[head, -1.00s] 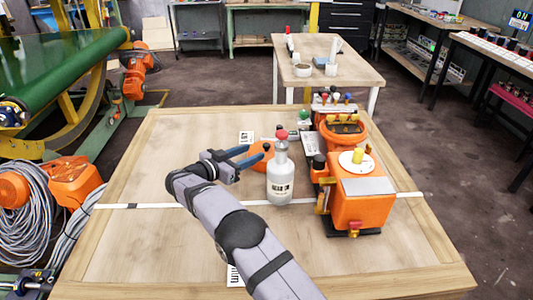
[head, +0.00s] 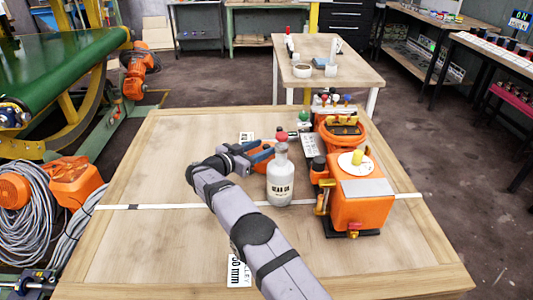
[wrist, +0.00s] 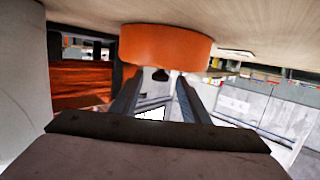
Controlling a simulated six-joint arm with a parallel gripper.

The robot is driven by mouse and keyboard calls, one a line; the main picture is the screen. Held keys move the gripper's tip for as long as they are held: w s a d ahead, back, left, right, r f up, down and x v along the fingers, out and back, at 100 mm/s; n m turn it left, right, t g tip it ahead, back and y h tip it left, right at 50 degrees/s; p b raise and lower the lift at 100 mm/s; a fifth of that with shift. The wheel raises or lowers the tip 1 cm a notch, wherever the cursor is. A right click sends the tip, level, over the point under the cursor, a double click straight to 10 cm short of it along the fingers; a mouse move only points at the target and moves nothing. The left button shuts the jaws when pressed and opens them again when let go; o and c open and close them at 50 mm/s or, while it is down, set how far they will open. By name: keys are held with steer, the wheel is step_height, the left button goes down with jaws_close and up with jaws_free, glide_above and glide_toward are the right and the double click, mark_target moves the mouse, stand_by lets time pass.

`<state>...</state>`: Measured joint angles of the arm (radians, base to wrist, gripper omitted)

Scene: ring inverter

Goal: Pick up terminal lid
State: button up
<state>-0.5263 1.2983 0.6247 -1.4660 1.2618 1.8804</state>
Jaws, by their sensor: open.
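The terminal lid (head: 259,164) looks like a low, round orange piece on the wooden table, behind and left of the grey bottle; my gripper and the bottle hide part of it. In the wrist view the orange lid (wrist: 165,46) fills the top middle, straight ahead of the fingertips. My gripper (head: 264,149) has blue fingers and is open, reaching over the near side of the lid. In the wrist view the two fingers of my gripper (wrist: 160,78) stand apart with nothing held between them. I cannot tell whether they touch the lid.
The grey gear oil bottle (head: 280,182) with a red cap stands close to the right of my gripper. An orange machine (head: 362,207) stands on the right, with an orange bin (head: 342,138) behind it. The left of the table (head: 165,160) is clear.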

jaws_close()
steer(key=shift+r, duration=0.15)
steer(key=d+r+p, duration=0.3)
steer(key=d+r, duration=0.1)
steer(key=r, duration=0.9)
steer(key=d+r+p, duration=0.2)
steer(key=d+r, duration=0.2)
steer(key=r, duration=0.9)
steer(key=s+d+p, duration=1)
steer(key=d+p, duration=0.2)
steer(key=d, duration=0.1)
steer(key=shift+d+r, duration=0.2)
steer(key=shift+r, duration=0.25)
